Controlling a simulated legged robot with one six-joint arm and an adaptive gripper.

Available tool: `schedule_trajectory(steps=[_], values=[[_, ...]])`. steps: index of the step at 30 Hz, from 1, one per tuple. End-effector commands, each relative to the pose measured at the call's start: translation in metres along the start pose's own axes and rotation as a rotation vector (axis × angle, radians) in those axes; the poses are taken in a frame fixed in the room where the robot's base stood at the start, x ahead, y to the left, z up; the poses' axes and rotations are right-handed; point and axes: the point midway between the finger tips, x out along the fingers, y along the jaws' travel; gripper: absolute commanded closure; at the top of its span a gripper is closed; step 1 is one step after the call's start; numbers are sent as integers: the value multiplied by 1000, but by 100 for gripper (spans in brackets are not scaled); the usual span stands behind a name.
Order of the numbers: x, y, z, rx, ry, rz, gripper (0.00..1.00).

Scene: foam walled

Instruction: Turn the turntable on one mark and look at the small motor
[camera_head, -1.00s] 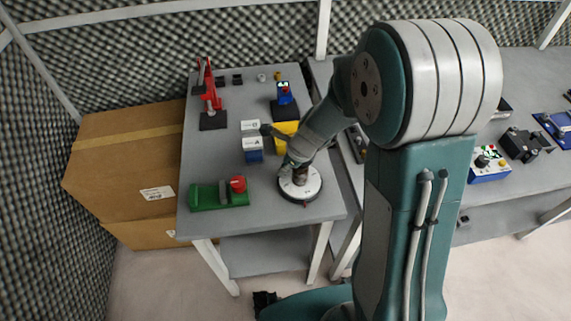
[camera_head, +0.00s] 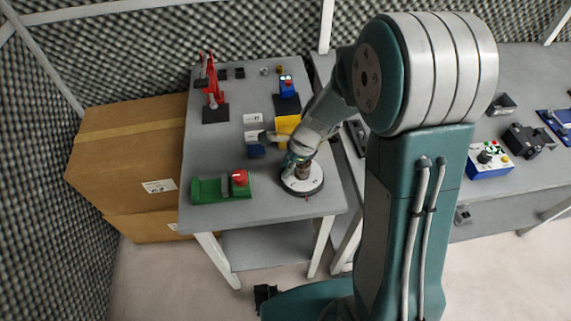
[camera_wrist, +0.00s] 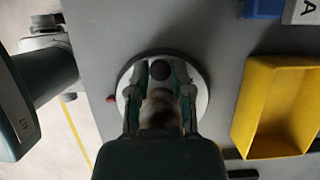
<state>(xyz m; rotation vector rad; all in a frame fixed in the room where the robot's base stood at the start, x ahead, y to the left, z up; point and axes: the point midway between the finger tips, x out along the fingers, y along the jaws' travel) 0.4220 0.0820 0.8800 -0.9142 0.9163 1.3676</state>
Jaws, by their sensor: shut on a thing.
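The turntable (camera_head: 291,186) is a round pale disc with a dark rim near the front right of the left table. In the wrist view its pale top (camera_wrist: 203,96) shows around my fingers, with a small red mark (camera_wrist: 111,98) by its rim. A small brownish cylinder with a dark end, which looks like the small motor (camera_head: 303,169), stands on the disc. My gripper (camera_wrist: 160,82) reaches down over the disc, its fingers shut on either side of this cylinder. My fingers and wrist hide much of it.
A yellow bin (camera_wrist: 243,112) and white-and-blue boxes (camera_head: 254,140) stand close behind the turntable. A green fixture with a red knob (camera_head: 221,187) is to the left, a red stand (camera_head: 213,95) farther back. The table's front edge is close.

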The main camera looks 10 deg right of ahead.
Motion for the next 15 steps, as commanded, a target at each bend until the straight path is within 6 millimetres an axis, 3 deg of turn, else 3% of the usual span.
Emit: schedule_trajectory(steps=[15], values=[[1,12,-3,-239,3,103,100]])
